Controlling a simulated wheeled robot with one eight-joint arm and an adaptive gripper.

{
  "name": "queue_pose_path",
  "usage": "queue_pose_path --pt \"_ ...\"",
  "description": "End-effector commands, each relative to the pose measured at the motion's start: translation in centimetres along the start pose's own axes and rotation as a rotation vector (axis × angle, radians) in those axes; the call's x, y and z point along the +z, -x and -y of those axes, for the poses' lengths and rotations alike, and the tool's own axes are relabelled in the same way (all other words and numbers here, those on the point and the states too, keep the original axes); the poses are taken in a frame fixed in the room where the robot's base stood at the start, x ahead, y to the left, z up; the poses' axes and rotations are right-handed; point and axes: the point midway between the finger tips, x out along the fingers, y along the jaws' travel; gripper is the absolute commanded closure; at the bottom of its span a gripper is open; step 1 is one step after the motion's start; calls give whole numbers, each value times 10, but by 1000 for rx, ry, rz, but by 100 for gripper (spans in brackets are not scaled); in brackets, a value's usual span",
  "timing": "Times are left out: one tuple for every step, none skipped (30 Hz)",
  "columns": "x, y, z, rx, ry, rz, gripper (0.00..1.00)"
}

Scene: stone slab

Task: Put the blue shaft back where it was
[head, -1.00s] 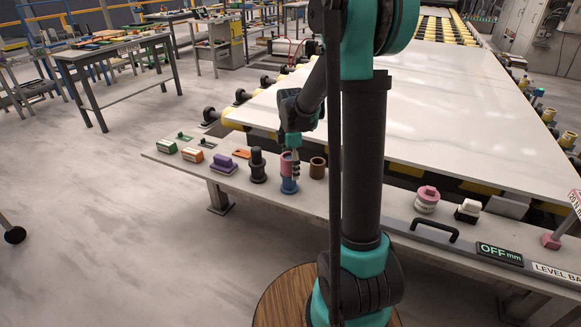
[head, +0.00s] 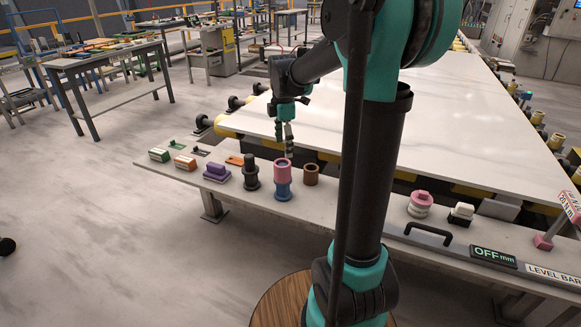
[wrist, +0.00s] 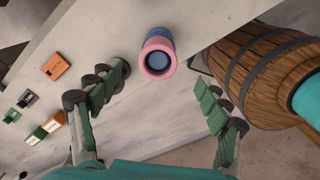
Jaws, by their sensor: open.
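The blue shaft (head: 283,190) stands upright on the grey ledge in the head view, with a pink ring (head: 282,166) around its upper part. In the wrist view the pink ring (wrist: 147,70) is seen nearly end-on, and the dark blue end of the shaft (wrist: 157,60) shows inside it. My gripper (head: 289,152) is above and just behind the pink ring in the head view, apart from it. In the wrist view my gripper (wrist: 165,85) has its two fingers wide apart, with nothing between them; the ring and shaft lie beyond the fingertips.
On the ledge (head: 330,207), a black stepped post (head: 251,173) and a purple block (head: 217,172) stand left of the shaft. A brown ring (head: 311,175) is close on its right. The large white slab (head: 430,120) lies behind. A black handle (head: 428,233) is further right.

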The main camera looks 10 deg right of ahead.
Motion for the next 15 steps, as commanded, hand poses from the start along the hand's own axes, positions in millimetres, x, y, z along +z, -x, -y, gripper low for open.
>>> queue_pose_path --pt "1 -3 8 9 -45 0 23" --pt "2 -6 14 17 -85 0 23" --pt "3 -11 22 33 -154 -1 23" --pt "4 -16 31 46 -216 -3 23" --pt "5 -21 40 61 -285 -6 23" --pt "7 -29 53 83 -387 -12 23" --pt "8 -35 63 101 -468 -18 23" --pt "9 -41 74 117 -549 -25 23" --pt "10 -50 89 140 -660 -38 23" --pt "11 -57 99 157 -741 -49 23" --pt "11 -64 110 173 -824 -61 23" --pt "12 -73 125 194 -932 -79 23" --pt "13 -79 136 209 -1012 -94 23" --pt "13 -86 146 223 -1090 -110 23" --pt "13 -94 159 240 -1188 -132 23"
